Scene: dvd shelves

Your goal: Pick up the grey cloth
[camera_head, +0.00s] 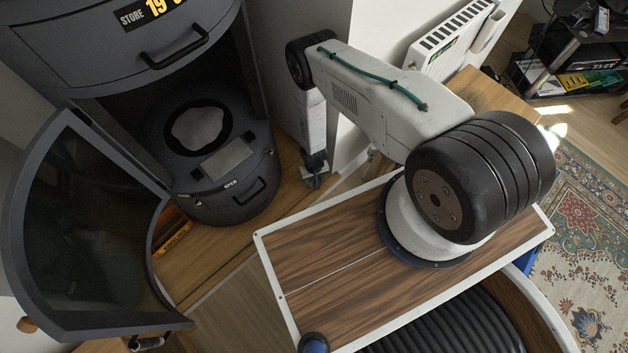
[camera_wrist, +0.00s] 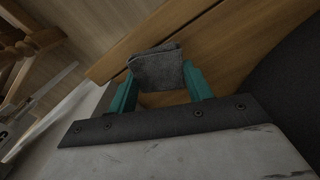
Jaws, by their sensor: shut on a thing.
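The grey cloth (camera_wrist: 157,68) shows in the wrist view as a small folded dark grey piece. It sits between the teal fingers of my gripper (camera_wrist: 160,82), which is shut on it. In the head view my gripper (camera_head: 315,168) hangs low beside the dark cabinet, over the wooden surface's edge. The cloth cannot be told apart there. Whether it still touches the wooden surface below is not clear.
A dark round cabinet (camera_head: 213,190) stands left of my gripper, its curved glass door (camera_head: 85,220) swung open. A wooden surface (camera_head: 215,240) runs beneath. A white radiator (camera_head: 452,42) is behind my arm. A patterned rug (camera_head: 590,235) lies at right.

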